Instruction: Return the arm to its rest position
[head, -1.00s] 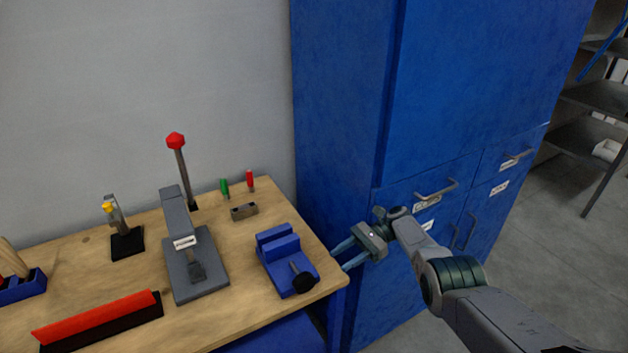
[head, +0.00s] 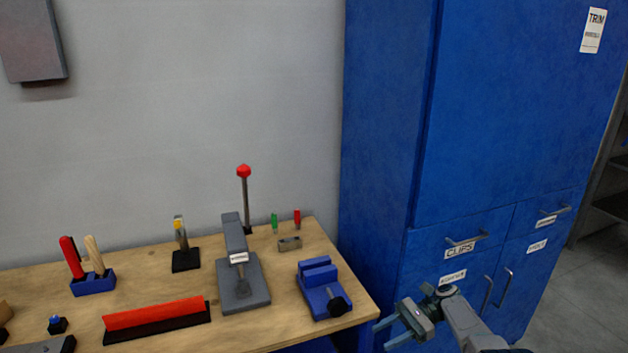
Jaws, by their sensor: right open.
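My right gripper (head: 388,335) is in the head view at the lower right, in front of the blue cabinet and just right of the workbench's right corner. Its two bluish fingers point left and are spread apart, with nothing between them. My right arm comes in from the bottom edge; most of it is out of view. My left gripper and left arm are not in view.
The wooden workbench (head: 280,262) carries a blue vise (head: 318,285), a grey press (head: 240,275) and a red bar (head: 155,313). The blue cabinet (head: 385,130) has a drawer labelled CLIPS (head: 460,250). Open floor (head: 560,285) lies at the right.

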